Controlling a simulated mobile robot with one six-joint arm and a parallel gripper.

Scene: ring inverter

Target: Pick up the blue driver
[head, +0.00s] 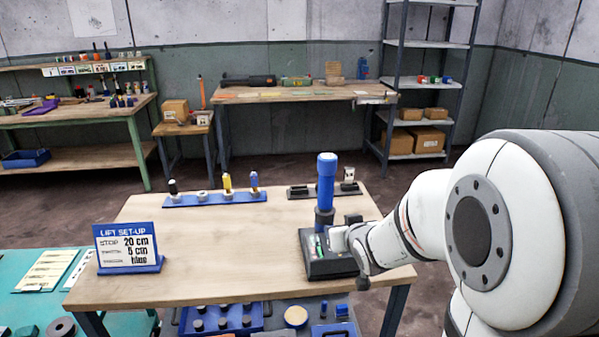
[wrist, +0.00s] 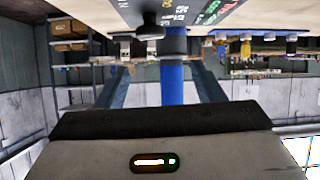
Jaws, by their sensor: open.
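A small driver with a blue handle (head: 254,180) stands upright at the right end of a blue rack (head: 212,200) at the table's back. A yellow-handled driver (head: 227,183) stands left of it. My gripper (head: 340,238) is low at the table's right, beside a black base (head: 328,266) carrying a tall blue column (head: 326,180). It is well apart from the rack. In the wrist view, which is upside down, the open fingers (wrist: 162,86) frame the blue column (wrist: 172,82); whether it stands between them or beyond, I cannot tell. The rack shows upper right (wrist: 268,33).
A sign (head: 127,245) reading "LIFT SET-UP" stands at the table's left. A dark holder (head: 312,191) stands at the back right. The table's (head: 220,255) middle is clear. Blue trays with parts (head: 222,318) lie below the front edge.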

